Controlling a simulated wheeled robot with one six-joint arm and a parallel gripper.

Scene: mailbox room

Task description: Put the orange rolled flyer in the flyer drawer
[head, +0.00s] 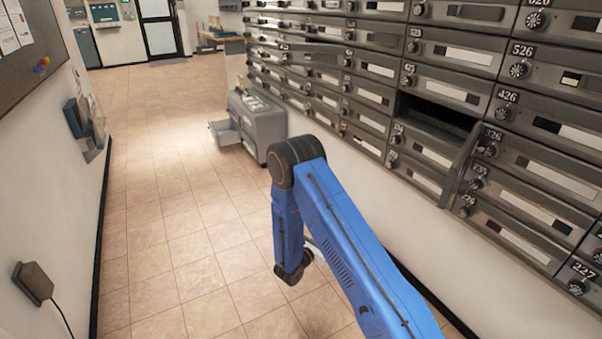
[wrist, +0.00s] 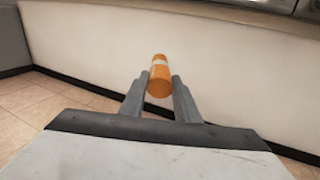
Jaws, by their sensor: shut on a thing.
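The orange rolled flyer (wrist: 159,88) has a pale band and is held between the two grey fingers of my gripper (wrist: 160,79) in the wrist view. My gripper is shut on it, and the roll points away from me toward a cream wall. In the head view my blue arm bends down over the floor; the flyer and fingers are hidden there. A grey floor unit (head: 262,122) by the wall has a drawer (head: 226,134) pulled out to the left. No label on it is legible, so I cannot tell if it is the flyer drawer.
A wall of numbered grey mailboxes (head: 455,92) lines the right. One compartment (head: 432,112) is open, its door (head: 459,165) sticking out. The tiled floor (head: 165,200) is clear on the left. A wall box (head: 34,283) with a cord is at lower left.

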